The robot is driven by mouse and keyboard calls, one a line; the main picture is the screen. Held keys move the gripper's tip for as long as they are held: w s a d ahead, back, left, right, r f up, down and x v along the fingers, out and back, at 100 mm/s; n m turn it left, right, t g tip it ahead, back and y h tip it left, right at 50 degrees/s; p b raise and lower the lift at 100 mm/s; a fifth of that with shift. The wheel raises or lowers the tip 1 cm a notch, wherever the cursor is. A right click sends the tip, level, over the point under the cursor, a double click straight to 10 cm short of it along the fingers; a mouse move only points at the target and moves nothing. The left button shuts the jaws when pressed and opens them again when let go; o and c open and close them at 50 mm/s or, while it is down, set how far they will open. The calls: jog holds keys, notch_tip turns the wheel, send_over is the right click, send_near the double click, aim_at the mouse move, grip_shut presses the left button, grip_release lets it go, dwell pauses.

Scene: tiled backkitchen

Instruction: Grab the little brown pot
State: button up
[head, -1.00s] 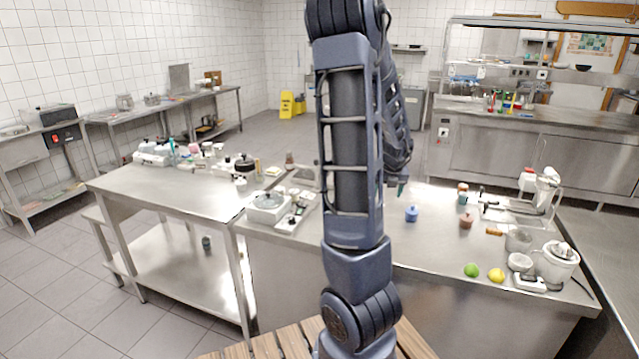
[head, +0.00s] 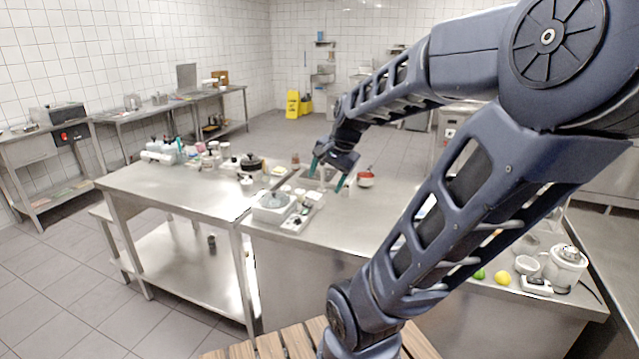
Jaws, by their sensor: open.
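My gripper (head: 328,176) is open and empty, its teal fingertips pointing down above the back part of the middle steel counter (head: 345,228). A small brown item (head: 295,159) stands at the back of that counter, left of my gripper; it is too small to tell whether it is a pot. A small brownish pot stood on the counter's right part in the earlier view. My arm now covers that area, so I cannot see that pot. A red-and-white bowl (head: 366,180) sits just right of my gripper.
A scale (head: 273,207) and small containers stand left of my gripper. The left table (head: 160,187) holds bottles, jars and a black pot (head: 250,162). A lime (head: 479,274), a lemon (head: 502,278) and a white juicer (head: 565,268) are at the right.

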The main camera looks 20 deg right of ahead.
jog(key=s+a+r+n, duration=0.1)
jog(key=s+n, duration=0.1)
jog(key=n, duration=0.1)
jog(key=s+a+n+h, duration=0.1)
jog(key=s+a+n, duration=0.1)
jog(key=s+n, duration=0.1)
jog(key=s+a+r+n+h, duration=0.1)
jog(key=s+a+n, duration=0.1)
jog(key=n, duration=0.2)
jog(key=shift+s+a+r, duration=0.2)
jog(key=shift+s+r, duration=0.15)
jog(key=w+d+f+m+g+h, duration=0.1)
jog(key=d+f+m, duration=0.3)
jog(key=d, duration=0.9)
jog(key=w+d+f+m+g, duration=0.1)
jog(key=d+f+m+g, duration=0.15)
jog(key=d, duration=1.05)
jog(key=s+d+f+m+y, duration=0.1)
jog(key=s+d+f+m, duration=0.2)
jog(key=s+d+f, duration=0.5)
jog(key=s+d+f+m, duration=0.4)
jog(key=s+d, duration=0.7)
jog(key=s, duration=0.1)
jog(key=shift+g, duration=0.35)
jog(key=shift+w+f, duration=0.15)
jog(key=shift+f, duration=2.55)
jog(key=shift+w+f, duration=0.1)
jog(key=shift+f, duration=2.55)
